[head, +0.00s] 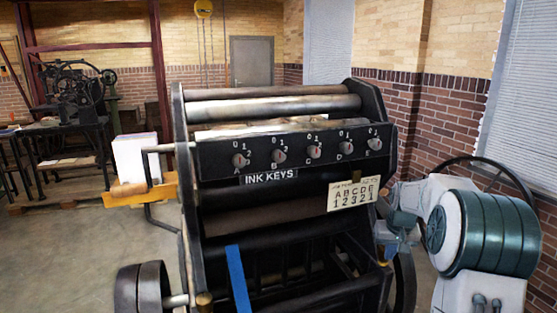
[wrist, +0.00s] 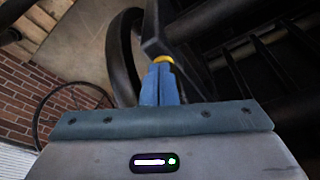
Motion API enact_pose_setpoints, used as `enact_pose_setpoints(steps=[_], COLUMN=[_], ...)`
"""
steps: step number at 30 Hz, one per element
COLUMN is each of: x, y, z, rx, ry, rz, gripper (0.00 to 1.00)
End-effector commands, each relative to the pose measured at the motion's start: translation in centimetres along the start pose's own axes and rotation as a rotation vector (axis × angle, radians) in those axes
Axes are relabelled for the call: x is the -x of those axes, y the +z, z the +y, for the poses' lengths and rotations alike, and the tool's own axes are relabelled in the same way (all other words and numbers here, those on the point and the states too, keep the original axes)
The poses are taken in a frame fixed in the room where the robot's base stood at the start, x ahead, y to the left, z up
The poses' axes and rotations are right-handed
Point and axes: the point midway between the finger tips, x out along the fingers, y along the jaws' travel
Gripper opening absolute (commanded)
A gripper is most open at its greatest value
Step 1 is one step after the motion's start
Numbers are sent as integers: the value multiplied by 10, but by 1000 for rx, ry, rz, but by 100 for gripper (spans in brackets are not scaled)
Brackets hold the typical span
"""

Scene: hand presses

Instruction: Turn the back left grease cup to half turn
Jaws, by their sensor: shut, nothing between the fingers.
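My gripper (head: 390,248) is at the right side of the black press (head: 270,218). In the wrist view its blue fingers (wrist: 162,72) are shut together with nothing between them. A small yellow brass-coloured piece (wrist: 164,59) on a dark part of the press shows right at the fingertips; I cannot tell whether they touch. It looks like a grease cup, but I cannot tell which one. Another brass-coloured cup (head: 204,300) stands at the press's lower left in the head view. No turn marks are readable on either.
A row of ink keys (head: 313,152) labelled A to E and a card reading 12321 (head: 353,193) are on the press. A dark flywheel (wrist: 122,55) and press frame are close around my fingers. A blue strip (head: 238,280) crosses the front. Open floor lies left.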

Motion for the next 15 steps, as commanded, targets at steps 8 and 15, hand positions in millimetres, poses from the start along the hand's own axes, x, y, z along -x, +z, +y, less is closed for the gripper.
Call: enact_pose_setpoints(steps=[8,15], x=[0,0], y=[-4,-4], z=[0,-2], rx=[0,1], ry=[0,0], rz=[0,3], gripper=[0,0])
